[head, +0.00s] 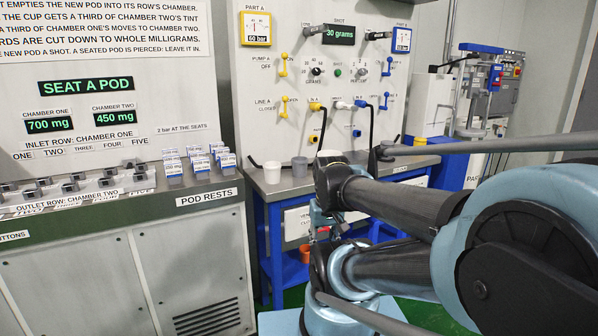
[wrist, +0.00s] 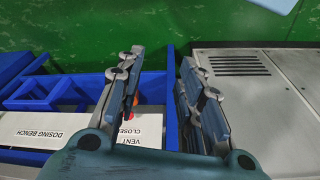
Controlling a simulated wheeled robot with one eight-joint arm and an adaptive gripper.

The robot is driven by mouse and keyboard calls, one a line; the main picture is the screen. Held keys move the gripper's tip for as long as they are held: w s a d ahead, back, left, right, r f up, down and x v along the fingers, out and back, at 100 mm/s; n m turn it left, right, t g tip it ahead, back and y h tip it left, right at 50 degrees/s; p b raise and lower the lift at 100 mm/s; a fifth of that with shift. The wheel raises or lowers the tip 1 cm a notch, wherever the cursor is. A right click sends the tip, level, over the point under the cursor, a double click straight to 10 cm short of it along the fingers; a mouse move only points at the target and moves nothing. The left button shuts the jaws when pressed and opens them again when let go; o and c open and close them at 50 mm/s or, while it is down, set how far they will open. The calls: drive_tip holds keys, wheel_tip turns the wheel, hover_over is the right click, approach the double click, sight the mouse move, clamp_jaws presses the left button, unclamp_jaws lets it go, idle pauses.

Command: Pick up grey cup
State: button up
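A grey cup (head: 272,172) stands upright on the left end of the dosing bench top (head: 262,187) in the head view. A second, similar greyish cup (head: 299,167) stands just right of it. A paler cup (head: 330,157) stands further right, partly behind my arm. My gripper (wrist: 158,72) is open in the wrist view, with its two fingers apart and nothing between them. It points down toward the green floor and the bench's blue frame, apart from the cups. No grey cup shows in the wrist view.
A metal cabinet (head: 120,270) with pods (head: 198,163) stands left. A panel of valves and gauges (head: 300,100) rises behind the bench. Green floor (wrist: 90,35) is clear beyond my fingers.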

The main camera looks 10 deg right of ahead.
drive_tip(key=o, duration=0.8)
drive_tip(key=shift+s+r, duration=0.15)
drive_tip(key=shift+r, duration=0.7)
drive_tip(key=shift+o, duration=0.2)
wheel_tip(320, 180, up, 22)
drive_tip(key=r+n+t+y, duration=0.1)
drive_tip(key=n+y, duration=0.2)
drive_tip(key=n, duration=0.5)
hover_over(300, 166)
drive_tip(key=s+d, duration=0.2)
drive_tip(key=d, duration=0.3)
drive_tip(key=x, duration=1.7)
drive_tip(key=shift+w+a+f, duration=0.2)
drive_tip(key=shift+w+f, duration=0.05)
